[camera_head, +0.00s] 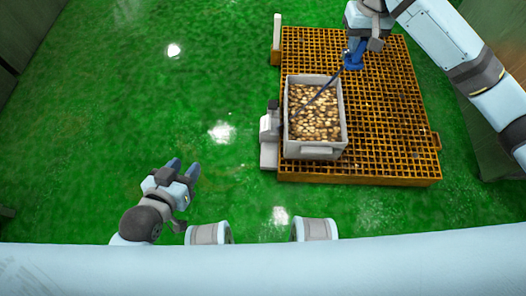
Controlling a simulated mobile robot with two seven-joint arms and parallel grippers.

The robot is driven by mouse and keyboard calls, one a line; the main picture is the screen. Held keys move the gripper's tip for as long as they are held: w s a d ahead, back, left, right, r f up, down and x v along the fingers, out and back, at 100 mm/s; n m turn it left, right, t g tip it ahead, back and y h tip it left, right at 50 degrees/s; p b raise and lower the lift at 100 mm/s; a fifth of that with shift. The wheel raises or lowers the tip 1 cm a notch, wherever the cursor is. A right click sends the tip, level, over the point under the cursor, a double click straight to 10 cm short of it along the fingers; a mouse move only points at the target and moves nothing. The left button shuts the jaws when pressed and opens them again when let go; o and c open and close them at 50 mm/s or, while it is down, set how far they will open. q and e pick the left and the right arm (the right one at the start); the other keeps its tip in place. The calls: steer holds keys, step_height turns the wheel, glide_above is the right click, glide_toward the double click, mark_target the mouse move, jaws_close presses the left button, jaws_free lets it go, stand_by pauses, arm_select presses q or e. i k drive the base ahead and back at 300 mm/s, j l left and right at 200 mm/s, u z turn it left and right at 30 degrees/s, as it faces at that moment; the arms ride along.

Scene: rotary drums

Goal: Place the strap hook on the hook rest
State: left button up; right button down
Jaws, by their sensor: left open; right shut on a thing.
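My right gripper (355,54) is at the top of the head view, above the yellow grating. It is shut on the strap hook (322,92), a thin dark rod that slants down and left across the crate. Blue parts show at the grip, and I cannot tell hook from fingers there. The rod's lower end is near the crate's left wall; contact is unclear. I cannot surely identify the hook rest; a small grey fixture (269,125) with a dark top stands left of the crate. My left gripper (184,166) is open and empty over the green floor.
A grey crate (318,151) full of small tan pieces stands on the yellow grating platform (393,150). A pale upright post (277,42) is at the platform's far left corner. The green floor (110,90) at left is clear. Dark walls edge the view.

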mark_target(270, 156)
steer(key=i+j, duration=0.1)
steer(key=j, duration=0.2)
steer(key=i+j+z, duration=0.15)
steer(key=j, duration=0.15)
steer(key=i+j, duration=0.1)
steer(key=j, duration=0.2)
steer(key=i+j+z, duration=0.1)
steer(key=i+j, duration=0.35)
steer(key=j, duration=0.2)
steer(key=z, duration=0.05)
